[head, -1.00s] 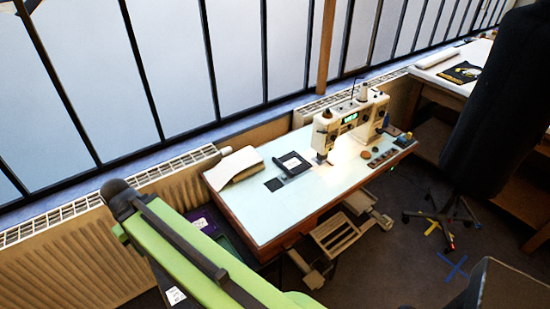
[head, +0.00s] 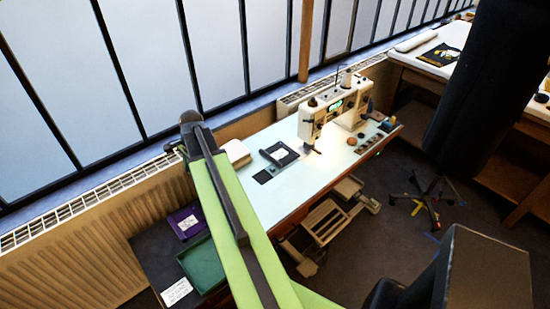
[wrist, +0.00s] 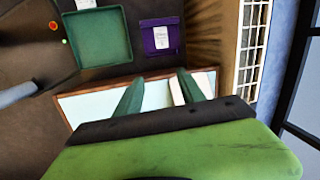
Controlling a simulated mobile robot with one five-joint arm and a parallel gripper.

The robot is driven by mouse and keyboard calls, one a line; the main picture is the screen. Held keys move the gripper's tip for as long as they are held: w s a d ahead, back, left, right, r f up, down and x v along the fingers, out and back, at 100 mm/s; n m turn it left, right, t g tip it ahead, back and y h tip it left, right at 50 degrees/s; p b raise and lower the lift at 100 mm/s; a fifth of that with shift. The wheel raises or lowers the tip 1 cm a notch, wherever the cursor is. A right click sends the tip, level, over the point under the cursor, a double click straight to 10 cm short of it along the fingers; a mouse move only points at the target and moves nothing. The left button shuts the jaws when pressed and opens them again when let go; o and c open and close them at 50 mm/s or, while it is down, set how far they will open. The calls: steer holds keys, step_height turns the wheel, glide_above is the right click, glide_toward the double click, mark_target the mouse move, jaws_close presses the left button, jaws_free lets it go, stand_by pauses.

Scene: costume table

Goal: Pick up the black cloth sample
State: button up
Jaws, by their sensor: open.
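The black cloth sample (head: 263,177) looks like a small flat dark square lying on the pale blue top of the sewing table (head: 300,186). It is left of a black flat piece with a white label (head: 280,154). My green arm crosses the table's left end in the head view, and its far end hides part of what is behind. In the wrist view my gripper (wrist: 160,92) has its two green fingers apart and empty, over the table's end. The cloth sample does not show in the wrist view.
A white sewing machine (head: 335,110) stands right of the sample. A pale folded stack (head: 236,152) lies at the table's far left. A green tray (head: 202,262) and purple packet (head: 186,222) are left of the table. A radiator (head: 100,235) runs along the window wall.

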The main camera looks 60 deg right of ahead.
steer(key=s+d+m+t, duration=0.1)
steer(key=s+d+m, duration=0.35)
steer(key=d, duration=0.55)
steer(key=s+d+m, duration=0.3)
steer(key=d+m, duration=0.3)
steer(key=d, duration=0.3)
steer(key=m+t+h, duration=0.1)
steer(key=m+h, duration=0.1)
steer(key=m, duration=0.7)
glide_toward(271, 158)
steer(key=b+x, duration=0.3)
steer(key=b, duration=0.8)
steer(key=shift+a, duration=0.15)
steer(key=shift+w+f+b, duration=0.2)
steer(key=shift+b, duration=0.1)
steer(key=shift+r, duration=0.1)
steer(key=b+x, duration=0.4)
steer(key=x, duration=0.1)
steer(key=shift+s+d+f+b, duration=0.15)
steer(key=shift+d+f+b, duration=0.1)
steer(key=shift+b, duration=0.15)
steer(key=shift+r, duration=0.2)
jaws_close()
